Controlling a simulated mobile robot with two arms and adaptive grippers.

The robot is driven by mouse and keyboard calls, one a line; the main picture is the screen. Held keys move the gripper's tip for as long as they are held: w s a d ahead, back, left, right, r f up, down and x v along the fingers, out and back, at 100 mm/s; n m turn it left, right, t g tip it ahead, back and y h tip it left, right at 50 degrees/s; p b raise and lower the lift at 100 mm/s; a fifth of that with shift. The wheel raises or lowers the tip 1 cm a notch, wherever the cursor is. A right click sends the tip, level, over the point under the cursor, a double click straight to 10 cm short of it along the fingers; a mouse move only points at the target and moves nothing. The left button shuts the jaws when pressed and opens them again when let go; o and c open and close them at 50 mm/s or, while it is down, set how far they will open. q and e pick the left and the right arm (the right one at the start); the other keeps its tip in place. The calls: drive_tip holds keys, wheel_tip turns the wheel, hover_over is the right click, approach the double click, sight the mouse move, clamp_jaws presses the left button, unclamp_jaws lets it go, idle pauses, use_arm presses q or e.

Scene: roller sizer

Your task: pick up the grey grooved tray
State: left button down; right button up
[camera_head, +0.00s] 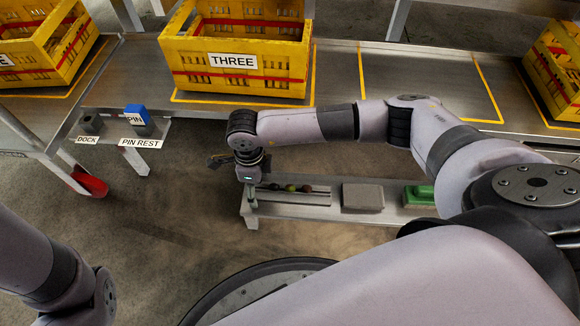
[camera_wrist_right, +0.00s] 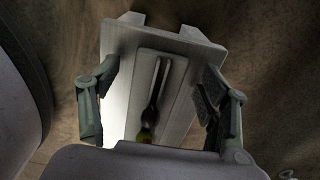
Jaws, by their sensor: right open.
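The grey grooved tray (camera_head: 312,199) lies on a low bench (camera_head: 348,215) in the head view, with several small dark, reddish and greenish round things on it. My right gripper (camera_head: 250,190) points down at the tray's left end and hides part of it. In the right wrist view, the tray (camera_wrist_right: 178,112) lies between the spread fingers of the right gripper (camera_wrist_right: 155,100), its long groove running away from me. A green and red round thing sits at the near part of the groove. The fingers look apart from the tray. My left gripper is out of view.
A grey block (camera_head: 363,197) and a green-topped block (camera_head: 419,195) share the bench. A yellow crate marked THREE (camera_head: 233,85) stands on the long table behind. A blue PIN block (camera_head: 137,117) sits on the pin rest. A red object (camera_head: 90,183) shows lower left.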

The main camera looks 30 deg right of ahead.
drive_tip(key=shift+c, duration=0.5)
drive_tip(key=c, duration=1.2)
